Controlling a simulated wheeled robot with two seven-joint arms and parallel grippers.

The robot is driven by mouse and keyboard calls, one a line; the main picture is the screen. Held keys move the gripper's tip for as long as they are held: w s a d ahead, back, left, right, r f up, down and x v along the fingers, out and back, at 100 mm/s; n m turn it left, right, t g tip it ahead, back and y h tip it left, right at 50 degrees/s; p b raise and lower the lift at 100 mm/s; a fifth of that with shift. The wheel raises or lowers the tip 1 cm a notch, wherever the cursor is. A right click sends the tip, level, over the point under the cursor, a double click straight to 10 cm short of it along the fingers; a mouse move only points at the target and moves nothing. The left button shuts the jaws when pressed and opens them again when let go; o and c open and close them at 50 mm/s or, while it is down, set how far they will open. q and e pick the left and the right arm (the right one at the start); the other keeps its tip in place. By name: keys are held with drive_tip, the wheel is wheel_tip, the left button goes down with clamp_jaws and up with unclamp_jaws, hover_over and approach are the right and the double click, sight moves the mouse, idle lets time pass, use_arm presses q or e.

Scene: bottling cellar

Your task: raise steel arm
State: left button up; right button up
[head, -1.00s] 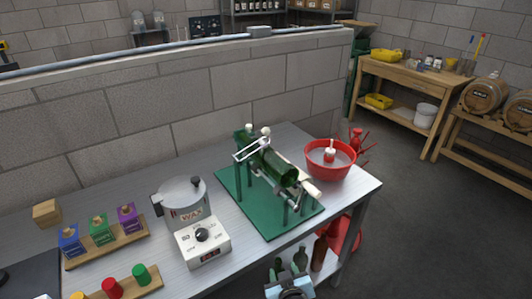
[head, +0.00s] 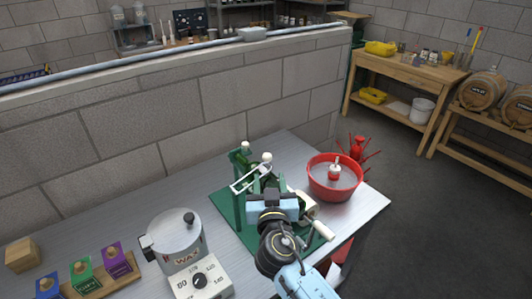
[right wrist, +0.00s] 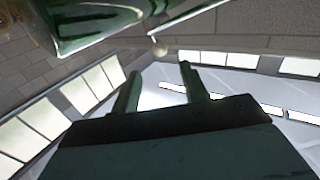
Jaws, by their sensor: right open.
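The steel arm (head: 250,178) is a pale forked bar with a white knob (head: 266,157), at the top of the green bottle machine (head: 240,208) on the metal table. In the right wrist view a steel bar (right wrist: 190,16) and a pale ball (right wrist: 160,46) show above the fingers. My right gripper (head: 271,196) is over the machine, just in front of and below the steel arm, and hides much of the green bottle. Its two fingers (right wrist: 160,88) stand apart with nothing between them. The green glass bottle (right wrist: 90,22) shows at the wrist view's upper left. My left gripper is not in view.
A red bowl (head: 318,183) stands right of the machine, near the table edge. A white crank handle (head: 322,230) sticks out at the machine's front right. A wax pot (head: 175,240) stands to the left. A block wall (head: 215,105) rises behind the table.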

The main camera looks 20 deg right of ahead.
sight(267, 160)
drive_tip(key=x, duration=0.3)
drive_tip(key=shift+w+d+r+p, duration=0.1)
drive_tip(key=shift+w+p, duration=0.2)
drive_tip(key=x, duration=0.5)
drive_tip(key=shift+w+p, duration=0.1)
drive_tip(key=shift+p, duration=0.25)
drive_tip(key=shift+w+d, duration=0.1)
drive_tip(key=shift+w, duration=0.6)
drive_tip(key=shift+d, duration=0.1)
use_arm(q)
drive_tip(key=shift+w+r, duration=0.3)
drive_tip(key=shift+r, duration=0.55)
use_arm(e)
clamp_jaws()
